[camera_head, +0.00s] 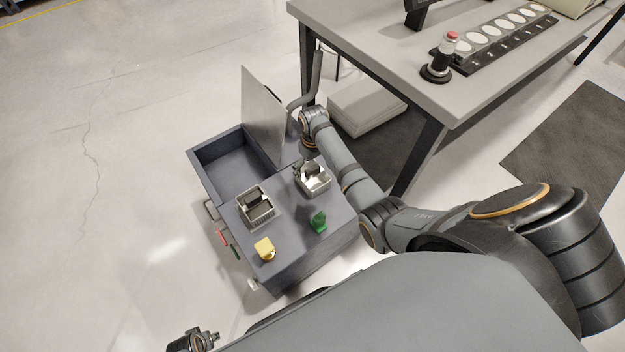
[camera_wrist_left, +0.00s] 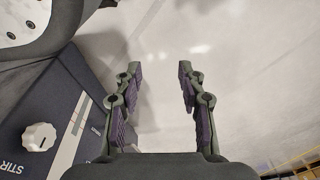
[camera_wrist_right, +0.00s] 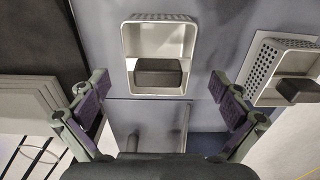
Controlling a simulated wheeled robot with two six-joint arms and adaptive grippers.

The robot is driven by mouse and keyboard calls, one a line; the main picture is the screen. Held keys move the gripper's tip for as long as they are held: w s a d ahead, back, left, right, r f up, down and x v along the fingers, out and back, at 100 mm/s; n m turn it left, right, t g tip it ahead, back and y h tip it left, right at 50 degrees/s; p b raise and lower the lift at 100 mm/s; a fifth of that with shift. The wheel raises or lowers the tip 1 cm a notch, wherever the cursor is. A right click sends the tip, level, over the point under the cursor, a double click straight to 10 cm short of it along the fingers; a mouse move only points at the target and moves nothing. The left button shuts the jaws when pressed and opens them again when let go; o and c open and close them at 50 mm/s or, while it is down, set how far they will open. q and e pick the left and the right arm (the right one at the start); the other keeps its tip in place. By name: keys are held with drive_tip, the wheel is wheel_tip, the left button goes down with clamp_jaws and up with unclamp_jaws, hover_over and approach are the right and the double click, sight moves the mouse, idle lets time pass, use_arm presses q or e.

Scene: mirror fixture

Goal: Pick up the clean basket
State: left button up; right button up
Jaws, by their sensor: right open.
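Two light-grey perforated baskets stand on the dark grey machine (camera_head: 285,235). The right basket (camera_head: 325,184) is under my right gripper (camera_head: 308,168); the left basket (camera_head: 262,221) is apart from it. I cannot tell which is the clean one. In the right wrist view, the nearer basket (camera_wrist_right: 131,45) is ahead, between the spread fingers of my right gripper (camera_wrist_right: 158,88), with a dark block (camera_wrist_right: 160,72) in it. The other basket (camera_wrist_right: 262,78) is at the right. My right gripper is open and empty. My left gripper (camera_wrist_left: 158,75) is open and empty above the floor.
A raised flat lid (camera_head: 262,112) stands behind an open basin (camera_head: 215,160). A table (camera_head: 400,75) with a dish row stands behind right. The floor at left is clear.

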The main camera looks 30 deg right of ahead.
sight(313, 175)
drive_tip(key=f+b, duration=0.1)
drive_tip(key=f, duration=0.2)
drive_tip(key=f+b, duration=0.1)
drive_tip(key=f, duration=0.1)
drive_tip(key=shift+w+f+b, duration=0.3)
drive_tip(key=shift+w+f, duration=0.05)
drive_tip(key=shift+f, duration=0.15)
use_arm(q)
drive_tip(key=w+d+r, duration=0.2)
drive_tip(key=w+r, duration=0.1)
drive_tip(key=r, duration=0.4)
drive_tip(key=shift+w+r+h, duration=0.2)
drive_tip(key=shift+r+h, duration=0.1)
drive_tip(key=shift+r, duration=0.05)
drive_tip(key=shift+d, duration=0.1)
use_arm(e)
drive_tip(key=shift+c, duration=0.3)
drive_tip(key=c, duration=1)
drive_tip(key=shift+c, duration=0.2)
